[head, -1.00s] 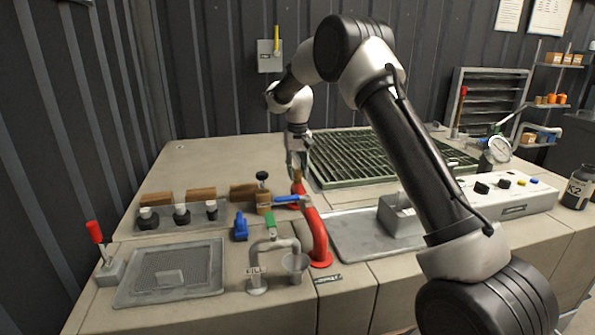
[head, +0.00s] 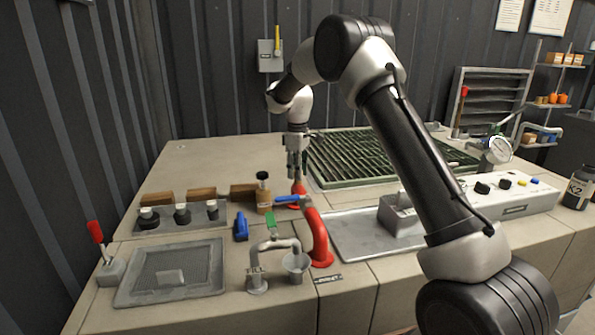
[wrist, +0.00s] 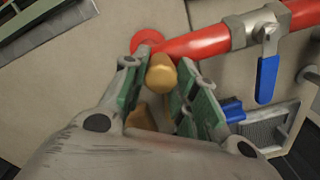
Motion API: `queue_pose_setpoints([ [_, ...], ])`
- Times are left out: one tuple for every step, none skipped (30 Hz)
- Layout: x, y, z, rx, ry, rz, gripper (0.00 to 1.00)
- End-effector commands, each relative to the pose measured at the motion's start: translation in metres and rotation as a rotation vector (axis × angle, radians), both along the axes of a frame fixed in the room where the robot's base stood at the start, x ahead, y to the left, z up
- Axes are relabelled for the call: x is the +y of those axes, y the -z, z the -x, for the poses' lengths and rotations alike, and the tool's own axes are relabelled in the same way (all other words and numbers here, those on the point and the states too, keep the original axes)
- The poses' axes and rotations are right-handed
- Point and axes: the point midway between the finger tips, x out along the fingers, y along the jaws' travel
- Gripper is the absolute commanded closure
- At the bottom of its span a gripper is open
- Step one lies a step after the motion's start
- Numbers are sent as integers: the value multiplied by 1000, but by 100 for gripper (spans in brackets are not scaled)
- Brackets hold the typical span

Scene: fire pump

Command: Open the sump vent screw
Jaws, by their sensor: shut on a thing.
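My gripper (head: 297,172) points down beside the far end of the red pipe (head: 318,238). In the wrist view, its green-padded fingers (wrist: 160,95) are shut on a rounded tan-gold piece (wrist: 161,74), close to the red pipe (wrist: 192,46). A second tan-gold part (wrist: 141,117) shows lower between the fingers; I cannot tell whether they are one piece. In the head view, a black knob (head: 263,176) stands on a tan block (head: 264,199), just left of my gripper. I cannot tell which of these is the sump vent screw.
A blue lever (head: 287,199) sits on the red pipe, and a green-handled tap (head: 272,226) stands in front. A blue part (head: 241,227) and several black knobs lie to the left. A green grate (head: 350,178) is behind right. The back left bench top is clear.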

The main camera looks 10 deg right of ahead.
Motion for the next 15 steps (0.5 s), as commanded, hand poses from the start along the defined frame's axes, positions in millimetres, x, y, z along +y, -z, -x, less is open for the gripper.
queue_pose_setpoints([
  [0, -1, -1, -3, -39, 0, 95],
  [0, -1, 0, -3, -63, 0, 95],
  [0, -1, 0, -3, -94, 0, 95],
  [0, -1, 0, -3, -116, -1, 95],
  [0, -1, 0, -3, -138, -1, 95],
  [0, -1, 0, -3, -165, -1, 95],
  [0, -1, 0, -3, -185, -1, 95],
  [0, -1, 0, -3, -202, -1, 95],
  [0, -1, 0, -3, -225, -1, 95],
  [0, -1, 0, -3, -240, -1, 95],
  [0, -1, 0, -3, -255, -1, 95],
  [0, -1, 0, -3, -273, -1, 95],
  [0, -1, 0, -3, -285, -1, 95],
  [0, -1, 0, -3, -295, -1, 95],
  [0, -1, 0, -4, -308, 0, 95],
])
